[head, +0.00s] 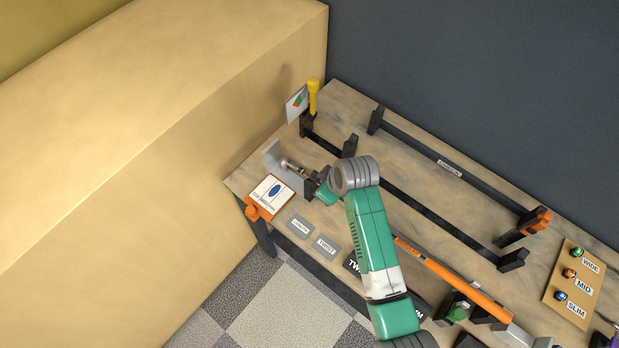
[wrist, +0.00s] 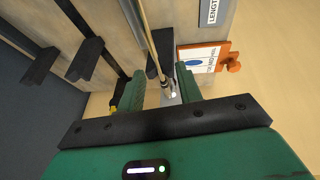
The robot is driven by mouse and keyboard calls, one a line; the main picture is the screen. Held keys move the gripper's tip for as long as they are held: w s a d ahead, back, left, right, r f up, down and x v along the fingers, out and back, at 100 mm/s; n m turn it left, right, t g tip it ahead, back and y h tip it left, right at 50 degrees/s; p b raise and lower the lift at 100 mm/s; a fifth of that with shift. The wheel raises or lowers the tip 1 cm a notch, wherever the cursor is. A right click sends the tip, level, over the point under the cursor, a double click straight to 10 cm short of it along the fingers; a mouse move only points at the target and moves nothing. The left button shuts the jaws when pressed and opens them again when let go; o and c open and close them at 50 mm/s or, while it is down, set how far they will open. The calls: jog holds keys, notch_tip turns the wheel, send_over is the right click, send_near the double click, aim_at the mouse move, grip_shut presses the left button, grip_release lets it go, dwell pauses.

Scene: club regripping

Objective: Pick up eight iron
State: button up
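In the head view a thin metal shaft with a bright end (head: 290,165) lies by a grey bracket on the bench's left part. No label marks it as the eight iron, and I cannot see a clear iron head. My green gripper (head: 322,187) is low over the bench beside this end, partly hidden by my arm. In the wrist view the shaft (wrist: 152,45) runs down between the two fingers of my gripper (wrist: 160,88), its bright end just past them. The fingers look apart, with gaps beside the shaft.
Black racks (head: 435,152) with upright posts cross the back of the bench. An orange-edged card (head: 270,191) lies at the front left. A yellow-topped tool (head: 313,97) stands at the back left. A WIDE, MID, SLIM board (head: 573,284) is at right. A tan wall block (head: 170,110) borders the left.

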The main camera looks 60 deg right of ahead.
jog(key=x, duration=0.7)
jog(key=shift+d+f, duration=0.2)
jog(key=shift+d, duration=0.25)
grip_shut()
